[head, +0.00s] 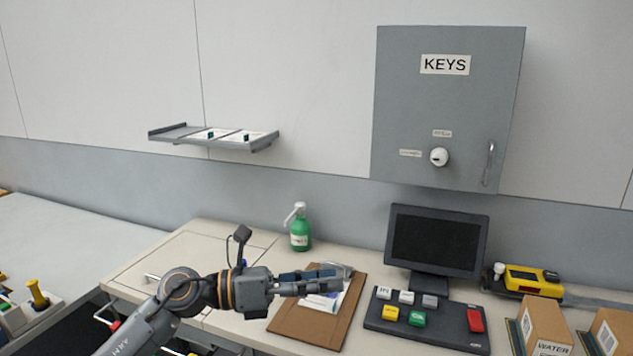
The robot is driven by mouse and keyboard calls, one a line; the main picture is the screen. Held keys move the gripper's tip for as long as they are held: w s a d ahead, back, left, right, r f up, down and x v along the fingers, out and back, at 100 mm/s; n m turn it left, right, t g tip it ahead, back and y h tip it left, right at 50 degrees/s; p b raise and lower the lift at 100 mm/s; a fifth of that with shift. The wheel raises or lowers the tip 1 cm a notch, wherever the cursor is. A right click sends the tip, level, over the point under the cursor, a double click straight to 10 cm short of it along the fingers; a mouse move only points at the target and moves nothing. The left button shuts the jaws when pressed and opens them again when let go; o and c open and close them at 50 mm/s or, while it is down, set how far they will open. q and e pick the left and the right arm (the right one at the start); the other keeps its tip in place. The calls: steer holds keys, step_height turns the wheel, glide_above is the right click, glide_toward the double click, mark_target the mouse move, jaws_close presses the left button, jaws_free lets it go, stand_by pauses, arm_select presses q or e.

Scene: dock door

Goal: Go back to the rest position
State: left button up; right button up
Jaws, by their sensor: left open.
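My left gripper (318,281) reaches in from the lower left over the desk. It is open and appears empty, in front of a brown clipboard (290,318) with papers on it. The fingers hide part of the clipboard and its papers. My right gripper does not show in the head view.
The desk (190,249) carries a green bottle (300,236), a dark monitor (435,241), a button panel (440,335), a yellow device (527,278) and boxes (545,322). A grey KEYS cabinet (446,107) and small shelf (213,137) are on the wall.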

arm_select(q)
steer(key=w+a+f+n+t+y, duration=0.1)
steer(key=a+n+t+y, duration=0.25)
steer(key=n+t, duration=0.7)
steer(key=w+a+f+n+t+y, duration=0.1)
steer(key=a+n+t+y, duration=0.35)
steer(key=n, duration=0.95)
steer(key=s+a+f+n+g+y, duration=0.1)
steer(key=s+a+f+n+y, duration=0.1)
steer(key=a+f+n+y, duration=0.4)
steer(key=s+a+f+n+g+y, duration=0.1)
steer(key=s+a+f+n+y, duration=0.2)
steer(key=f+n, duration=0.55)
steer(key=s+a+f+n+g, duration=0.25)
steer(key=s+f+g, duration=0.35)
steer(key=s+f, duration=0.5)
steer(key=s+a+f+n+g, duration=0.2)
steer(key=s+f+n+g, duration=0.35)
steer(key=s, duration=0.95)
step_height(320, 180, down, 27)
steer(key=s+m+g, duration=0.1)
steer(key=m+g, duration=0.1)
steer(key=s+a+f+g+y, duration=0.1)
steer(key=s+a+f, duration=0.2)
steer(key=s+f, duration=1.3)
steer(key=shift+s+f, duration=0.2)
steer(key=shift+s, duration=0.2)
